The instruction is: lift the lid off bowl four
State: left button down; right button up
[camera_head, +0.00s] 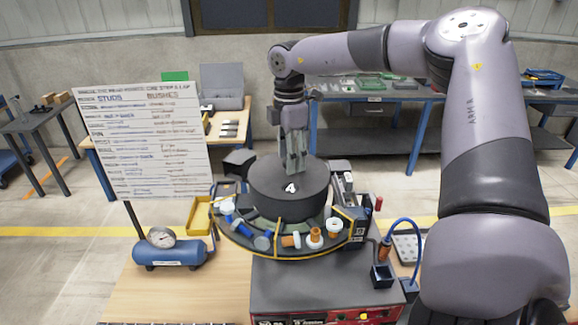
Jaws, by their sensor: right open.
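A dark round lid marked "4" (290,203) sits on bowl four, on top of the bowl feeder on the table. The bowl itself is mostly hidden under the lid. My right gripper (294,170) points down over the middle of the lid, just behind the "4". It is open, with its fingertips at or close above the lid top; I cannot tell whether they touch it. Any knob between the fingers is hard to make out. My left gripper is not in view.
A track holding orange, white and blue parts (315,238) curves around the feeder front. A blue air tank with gauge (168,252) and a yellow bin (199,217) stand left. A sign board (142,140) rises behind. Fittings and a blue hose (405,228) stand right.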

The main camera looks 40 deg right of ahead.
jog(key=shift+f, duration=0.5)
grip_shut()
dwell(0.3)
jog(key=shift+w+r, duration=0.1)
